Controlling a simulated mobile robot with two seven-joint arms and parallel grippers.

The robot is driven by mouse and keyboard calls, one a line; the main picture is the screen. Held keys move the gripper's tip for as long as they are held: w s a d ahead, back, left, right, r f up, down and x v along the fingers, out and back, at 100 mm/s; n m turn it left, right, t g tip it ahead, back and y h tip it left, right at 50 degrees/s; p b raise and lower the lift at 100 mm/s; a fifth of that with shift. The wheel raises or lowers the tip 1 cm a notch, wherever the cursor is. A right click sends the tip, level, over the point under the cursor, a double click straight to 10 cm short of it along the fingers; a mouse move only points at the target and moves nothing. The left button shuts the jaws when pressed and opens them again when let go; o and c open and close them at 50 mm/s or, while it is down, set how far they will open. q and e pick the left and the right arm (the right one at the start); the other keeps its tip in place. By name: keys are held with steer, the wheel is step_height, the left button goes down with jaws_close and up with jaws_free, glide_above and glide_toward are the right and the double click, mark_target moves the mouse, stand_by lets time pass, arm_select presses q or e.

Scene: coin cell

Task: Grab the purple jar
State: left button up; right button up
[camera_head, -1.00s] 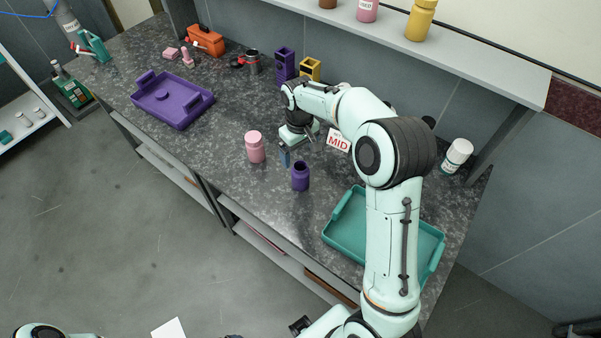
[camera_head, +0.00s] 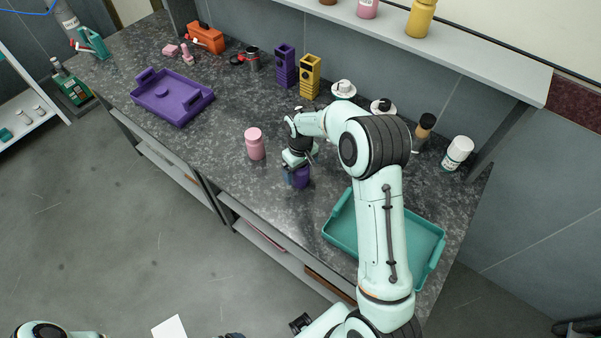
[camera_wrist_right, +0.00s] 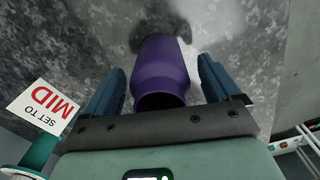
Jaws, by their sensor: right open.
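The purple jar (camera_head: 300,179) stands on the dark speckled counter in the head view, partly hidden by my right gripper (camera_head: 294,175). In the right wrist view the purple jar (camera_wrist_right: 163,70) lies between the two open fingers of my right gripper (camera_wrist_right: 160,88), with a visible gap on each side. Its dark open mouth faces the palm. My left gripper cannot be made out in the head view.
A pink jar (camera_head: 255,144) stands just left of my right gripper. A teal tray (camera_head: 343,236) lies to the right and a purple tray (camera_head: 150,103) at the far left. A "SET TO MID" sign (camera_wrist_right: 42,108) shows in the wrist view. Purple (camera_head: 285,66) and yellow (camera_head: 310,75) holders stand behind.

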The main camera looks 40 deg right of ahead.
steer(key=c, duration=1.3)
steer(key=shift+r, duration=0.15)
